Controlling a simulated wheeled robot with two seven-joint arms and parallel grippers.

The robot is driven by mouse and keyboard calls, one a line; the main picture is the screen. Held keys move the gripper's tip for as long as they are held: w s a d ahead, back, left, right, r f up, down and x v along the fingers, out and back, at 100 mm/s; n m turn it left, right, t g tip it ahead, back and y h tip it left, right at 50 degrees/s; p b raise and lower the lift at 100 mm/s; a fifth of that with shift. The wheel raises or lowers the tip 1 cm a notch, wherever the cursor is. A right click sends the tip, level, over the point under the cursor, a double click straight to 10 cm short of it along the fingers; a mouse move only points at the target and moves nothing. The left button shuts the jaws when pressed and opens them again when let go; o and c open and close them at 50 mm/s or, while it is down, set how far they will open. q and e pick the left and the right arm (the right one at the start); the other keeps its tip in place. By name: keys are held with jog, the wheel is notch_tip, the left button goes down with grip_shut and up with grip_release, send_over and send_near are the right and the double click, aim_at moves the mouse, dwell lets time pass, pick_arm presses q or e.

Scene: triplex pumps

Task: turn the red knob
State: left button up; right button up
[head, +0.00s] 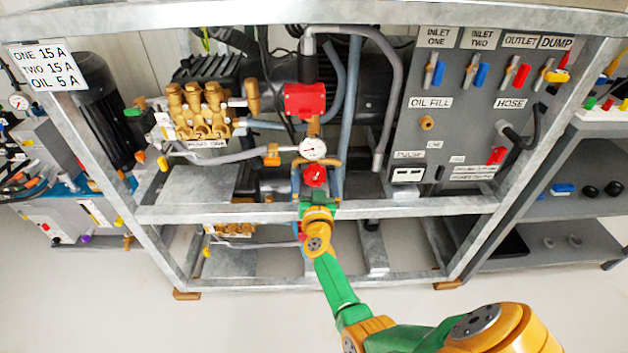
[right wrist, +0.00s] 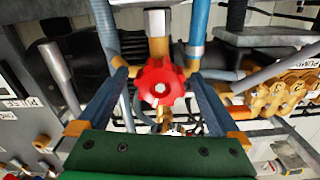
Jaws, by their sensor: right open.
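The red knob (head: 315,177) sits on brass pipework below a round pressure gauge (head: 313,149), near the middle of the frame. In the right wrist view the red knob (right wrist: 160,84) is a lobed wheel with a pale centre. My right gripper (head: 317,166) reaches up to it from below. In the right wrist view my right gripper (right wrist: 158,75) is open, with one blue finger on each side of the knob. Gaps show between the fingers and the knob, so it is not gripped. My left gripper is not in view.
A metal frame bar (head: 420,206) runs across just below the knob. A red block (head: 305,101) and hoses are above it. Brass pump heads (head: 196,112) are at left. A grey panel (head: 455,130) with coloured valve handles is at right.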

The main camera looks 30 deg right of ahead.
jog(key=c, duration=1.4)
jog(key=shift+o, duration=0.2)
jog(key=shift+m, duration=1.7)
jog(key=m, duration=0.5)
jog(key=shift+a, duration=0.1)
jog(key=m, duration=0.4)
jog(key=m+b, duration=0.1)
jog(key=m, duration=0.2)
jog(key=shift+m, duration=0.3)
jog(key=m, duration=0.2)
jog(key=shift+m, duration=0.3)
jog(key=m+b, duration=0.1)
jog(key=m, duration=0.2)
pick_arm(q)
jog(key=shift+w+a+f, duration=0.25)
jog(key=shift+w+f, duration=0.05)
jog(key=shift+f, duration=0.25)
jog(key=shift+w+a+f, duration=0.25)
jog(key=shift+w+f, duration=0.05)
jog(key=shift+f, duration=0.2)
pick_arm(e)
jog(key=shift+m, duration=1.1)
